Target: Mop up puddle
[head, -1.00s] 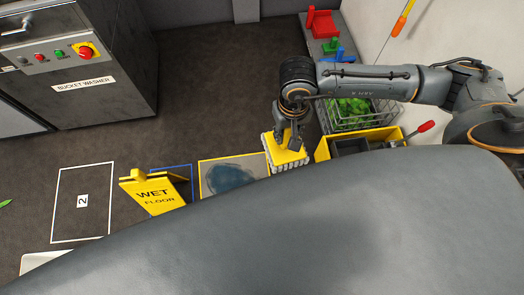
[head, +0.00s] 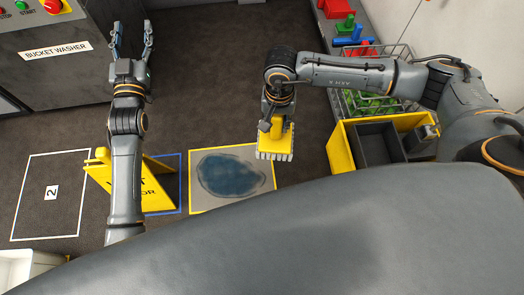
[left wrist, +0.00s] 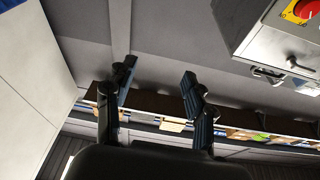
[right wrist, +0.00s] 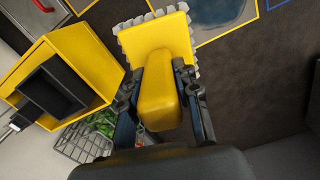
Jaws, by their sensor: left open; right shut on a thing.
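The puddle (head: 232,174) is a dark blue patch inside a yellow-edged floor rectangle in the head view. Part of it shows at the top of the right wrist view (right wrist: 222,8). My right gripper (head: 276,122) is shut on the yellow mop head (head: 275,142), which has a pale fringe. It holds the mop by its yellow grip block (right wrist: 160,100), just right of the puddle and apart from it. My left gripper (head: 131,42) is open and empty, raised in front of the bucket washer. Its spread fingers show in the left wrist view (left wrist: 158,90).
A yellow wet floor sign (head: 155,185) stands left of the puddle, partly behind my left arm. A yellow bucket (head: 342,150) with a dark insert and a wire basket of greens (head: 372,103) stand right. The bucket washer (head: 60,60) is at upper left.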

